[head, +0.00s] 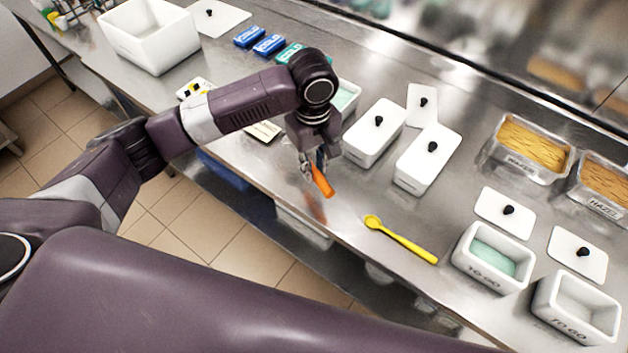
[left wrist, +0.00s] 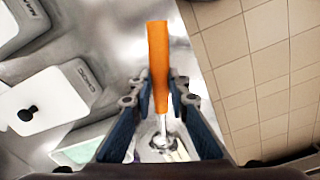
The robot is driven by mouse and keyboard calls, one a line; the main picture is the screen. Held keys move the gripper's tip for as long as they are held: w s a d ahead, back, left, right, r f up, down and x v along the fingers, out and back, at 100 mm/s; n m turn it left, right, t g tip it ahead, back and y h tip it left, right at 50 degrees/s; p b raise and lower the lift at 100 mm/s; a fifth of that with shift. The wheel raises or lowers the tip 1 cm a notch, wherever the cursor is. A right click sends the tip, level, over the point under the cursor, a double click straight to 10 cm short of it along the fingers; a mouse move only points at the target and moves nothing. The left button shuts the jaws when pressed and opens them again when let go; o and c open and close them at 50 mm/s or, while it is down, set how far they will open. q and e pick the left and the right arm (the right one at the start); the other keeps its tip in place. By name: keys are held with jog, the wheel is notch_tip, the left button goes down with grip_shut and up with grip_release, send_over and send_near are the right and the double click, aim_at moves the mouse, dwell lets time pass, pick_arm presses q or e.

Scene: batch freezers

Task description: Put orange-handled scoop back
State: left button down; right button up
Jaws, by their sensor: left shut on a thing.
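My left gripper (head: 316,165) is shut on the orange-handled scoop (head: 322,181) above the front edge of the steel counter. In the left wrist view the scoop's orange handle (left wrist: 159,65) points up between the fingers (left wrist: 161,90), with a metal shank and part of a metal head below it. The head is partly hidden by the gripper. A yellow scoop (head: 400,239) lies on the counter to the right of the gripper. My right gripper is not in view.
White lidded tubs (head: 428,158) stand behind the gripper. An open tub with pale green contents (head: 493,258) and another open tub (head: 577,308) stand at the right. Steel pans (head: 529,148) are at the back right. A large white bin (head: 148,37) stands at the far left.

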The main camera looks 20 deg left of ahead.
aim_at(315, 192)
pick_arm(q)
notch_tip(315, 192, down, 2)
jog(key=shift+f, duration=0.2)
notch_tip(315, 192, down, 4)
jog(key=shift+f+p, duration=0.1)
jog(key=shift+p, duration=0.3)
jog(key=shift+f, duration=0.35)
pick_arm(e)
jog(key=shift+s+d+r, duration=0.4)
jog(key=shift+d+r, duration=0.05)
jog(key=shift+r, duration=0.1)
pick_arm(q)
jog(key=c, duration=1.8)
grip_release()
jog(key=shift+f, duration=0.15)
jog(key=shift+c, duration=0.2)
